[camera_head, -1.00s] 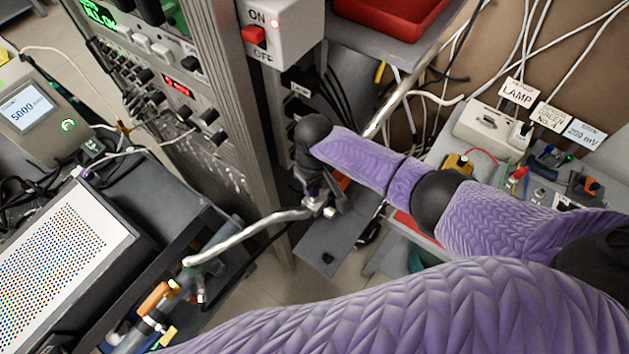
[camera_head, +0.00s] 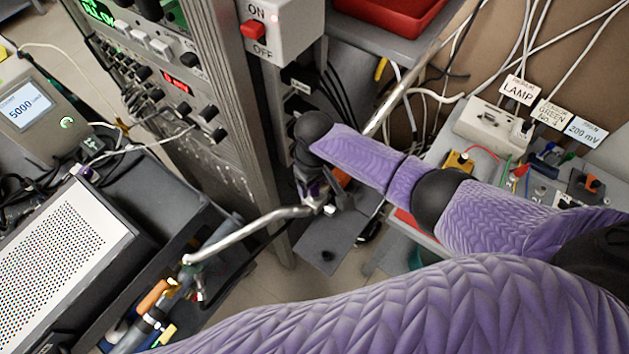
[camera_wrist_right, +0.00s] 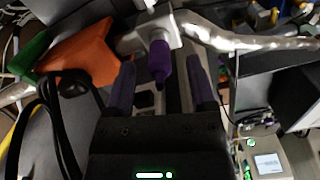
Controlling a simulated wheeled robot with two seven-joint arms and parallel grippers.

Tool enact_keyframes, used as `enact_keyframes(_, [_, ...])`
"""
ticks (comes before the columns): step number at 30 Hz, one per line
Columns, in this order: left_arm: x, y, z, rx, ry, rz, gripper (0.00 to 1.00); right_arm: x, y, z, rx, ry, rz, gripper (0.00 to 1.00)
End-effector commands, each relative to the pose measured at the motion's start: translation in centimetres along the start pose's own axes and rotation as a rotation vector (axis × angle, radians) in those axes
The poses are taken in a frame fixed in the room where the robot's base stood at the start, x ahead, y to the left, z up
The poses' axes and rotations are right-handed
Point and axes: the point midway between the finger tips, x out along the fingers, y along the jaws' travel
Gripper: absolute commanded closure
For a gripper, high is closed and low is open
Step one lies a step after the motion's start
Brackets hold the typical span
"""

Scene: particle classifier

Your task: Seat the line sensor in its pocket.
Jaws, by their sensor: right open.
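A purple plug-like piece (camera_wrist_right: 161,62), which looks like the line sensor, sticks out of a pale metal block (camera_wrist_right: 150,36) on a silvery pipe (camera_wrist_right: 245,42) in the right wrist view. My right gripper (camera_wrist_right: 164,76) is open, its two purple fingers on either side of this piece, with gaps visible. I cannot tell how deep the piece sits in the block, and no pocket shows clearly. In the head view my right gripper (camera_head: 318,205) points down at the fitting on the silvery pipe (camera_head: 250,226); its fingers are small and partly hidden. My left gripper is out of view.
An equipment rack (camera_head: 235,120) with an ON/OFF switch box (camera_head: 280,32) stands close left of the gripper. An orange part (camera_wrist_right: 85,55) and black cables (camera_wrist_right: 55,110) lie left in the wrist view. A grey plate (camera_head: 330,245) is below the fitting.

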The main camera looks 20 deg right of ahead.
Motion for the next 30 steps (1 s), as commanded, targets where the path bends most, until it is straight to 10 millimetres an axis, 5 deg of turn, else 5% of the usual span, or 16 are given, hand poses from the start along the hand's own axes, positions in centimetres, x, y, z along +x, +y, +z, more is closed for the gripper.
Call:
enact_keyframes(6, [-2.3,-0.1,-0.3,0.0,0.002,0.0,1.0,-6.0,0.1,-0.1,0.0,0.004,0.001,0.29])
enact_keyframes(11, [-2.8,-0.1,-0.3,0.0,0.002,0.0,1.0,-8.5,0.0,0.0,0.0,0.002,0.001,0.29])
enact_keyframes(30, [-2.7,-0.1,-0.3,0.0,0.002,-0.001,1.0,-8.5,-0.9,0.5,-0.013,0.011,-0.017,0.29])
